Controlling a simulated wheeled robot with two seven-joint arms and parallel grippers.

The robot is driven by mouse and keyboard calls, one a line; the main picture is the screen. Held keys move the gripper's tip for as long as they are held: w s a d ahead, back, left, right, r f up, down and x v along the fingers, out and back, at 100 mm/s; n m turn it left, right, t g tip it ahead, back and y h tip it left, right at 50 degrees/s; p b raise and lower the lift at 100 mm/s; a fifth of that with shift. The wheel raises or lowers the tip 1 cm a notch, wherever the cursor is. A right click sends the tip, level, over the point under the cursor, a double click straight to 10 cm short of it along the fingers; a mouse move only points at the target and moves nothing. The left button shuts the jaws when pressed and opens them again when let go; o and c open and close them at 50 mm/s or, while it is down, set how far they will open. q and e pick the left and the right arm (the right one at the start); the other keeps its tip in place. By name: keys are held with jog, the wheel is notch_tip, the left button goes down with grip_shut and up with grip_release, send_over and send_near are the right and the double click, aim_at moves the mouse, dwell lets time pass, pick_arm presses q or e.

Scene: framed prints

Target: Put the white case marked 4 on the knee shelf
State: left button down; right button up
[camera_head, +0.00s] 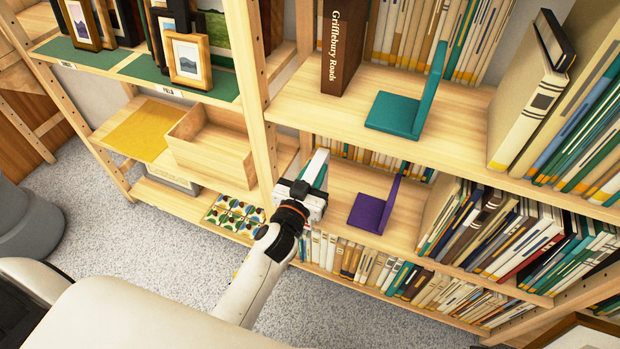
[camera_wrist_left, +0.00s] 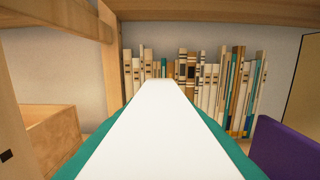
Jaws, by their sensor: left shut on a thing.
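My left gripper (camera_head: 311,196) is shut on the white case (camera_head: 316,165), which also fills the lower middle of the left wrist view (camera_wrist_left: 155,130). The case shows a long white face with teal along its sides. No mark 4 is visible on it from here. The gripper holds it at the front left of the lower shelf (camera_head: 345,180), the one with the purple bookend (camera_head: 373,207), and the case points inward. I cannot tell whether it touches the board. The bookend is to its right, apart from it. My right gripper is not in view.
An upright post (camera_head: 262,150) stands close to the left of the case. Several books (camera_wrist_left: 195,80) line the back of this shelf, and more lean at its right. The shelf above holds a teal bookend (camera_head: 395,112) and a brown book (camera_head: 342,48). A wooden box (camera_head: 212,150) sits left.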

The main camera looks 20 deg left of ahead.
aim_at(324, 155)
pick_arm(q)
jog(key=shift+w+d+f+b, duration=0.1)
jog(key=shift+w+b, duration=0.15)
jog(key=shift+w, duration=1.3)
jog(key=shift+w+d+f+b, duration=0.1)
jog(key=shift+w+b, duration=0.1)
jog(key=shift+w, duration=1.35)
jog(key=shift+s+f+b, duration=0.1)
jog(key=shift+f+b, duration=0.3)
jog(key=shift+f, duration=0.15)
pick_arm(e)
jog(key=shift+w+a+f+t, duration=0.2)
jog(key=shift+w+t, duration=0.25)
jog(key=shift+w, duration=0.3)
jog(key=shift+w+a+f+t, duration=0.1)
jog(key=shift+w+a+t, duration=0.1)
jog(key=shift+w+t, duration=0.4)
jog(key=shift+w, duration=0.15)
pick_arm(q)
jog(key=c, duration=1.1)
grip_release()
